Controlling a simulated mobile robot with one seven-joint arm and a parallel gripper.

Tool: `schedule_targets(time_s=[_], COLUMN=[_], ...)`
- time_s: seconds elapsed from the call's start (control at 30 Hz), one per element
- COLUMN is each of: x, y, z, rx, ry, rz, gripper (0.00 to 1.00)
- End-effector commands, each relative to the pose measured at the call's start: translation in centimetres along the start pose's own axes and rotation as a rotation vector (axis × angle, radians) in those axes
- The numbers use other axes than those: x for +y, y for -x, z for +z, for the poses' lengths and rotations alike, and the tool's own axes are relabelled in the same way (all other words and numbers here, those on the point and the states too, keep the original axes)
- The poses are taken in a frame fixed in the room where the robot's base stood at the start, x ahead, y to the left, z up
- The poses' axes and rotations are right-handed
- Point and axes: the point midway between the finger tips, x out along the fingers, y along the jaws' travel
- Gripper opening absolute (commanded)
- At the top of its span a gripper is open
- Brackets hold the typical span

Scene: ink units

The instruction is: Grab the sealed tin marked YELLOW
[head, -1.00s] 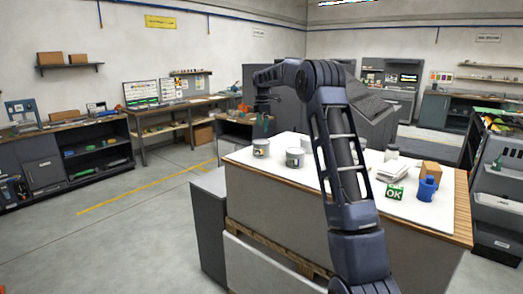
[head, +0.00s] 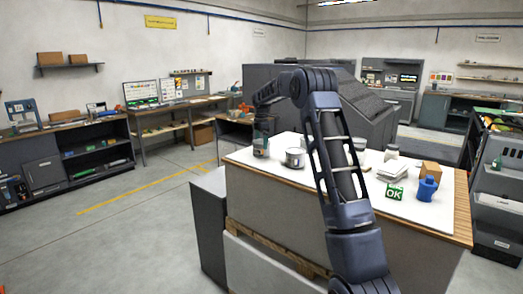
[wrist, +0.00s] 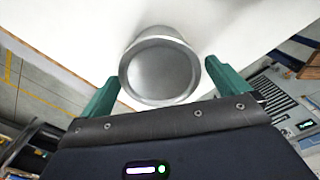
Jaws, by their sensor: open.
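Two grey tins stand on the white top of the bench. The left tin (head: 260,152) shows at the bench's left end; its label is too small to read. The second tin (head: 295,158) stands apart to its right, its label also unreadable. My gripper (head: 261,136) is at the left tin, pointing down and partly covering it. In the wrist view the round metal lid of a tin (wrist: 160,72) lies between the two green fingers of my gripper (wrist: 162,74). The fingers are open, with a gap on each side of the tin.
On the bench's right part (head: 285,171) stand a green OK block (head: 394,192), a blue bottle (head: 427,189), a cardboard box (head: 431,169), a white stack (head: 391,172) and a small jar (head: 391,152). My arm hides part of the bench top. Floor to the left is clear.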

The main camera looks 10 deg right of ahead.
Motion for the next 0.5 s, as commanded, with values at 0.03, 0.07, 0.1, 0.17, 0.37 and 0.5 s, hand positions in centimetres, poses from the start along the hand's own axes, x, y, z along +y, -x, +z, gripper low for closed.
schedule_targets(time_s=[0.03, 0.07, 0.1, 0.17, 0.37, 0.5], x=[0.0, 0.0, 0.0, 0.0, 0.0, 0.0], y=[-0.8, -1.3, -1.8, -2.4, -2.8, -2.8], z=[0.1, 0.1, 0.1, 0.0, 0.0, 0.0], rx=[0.0, 0.0, 0.0, 0.001, 0.001, 0.0], ry=[-0.001, -0.001, -0.001, -0.001, 0.0, 0.0], rz=[-0.001, -0.002, -0.003, -0.001, 0.001, 0.001], gripper=[1.0, 1.0, 1.0, 1.0, 1.0, 0.86])
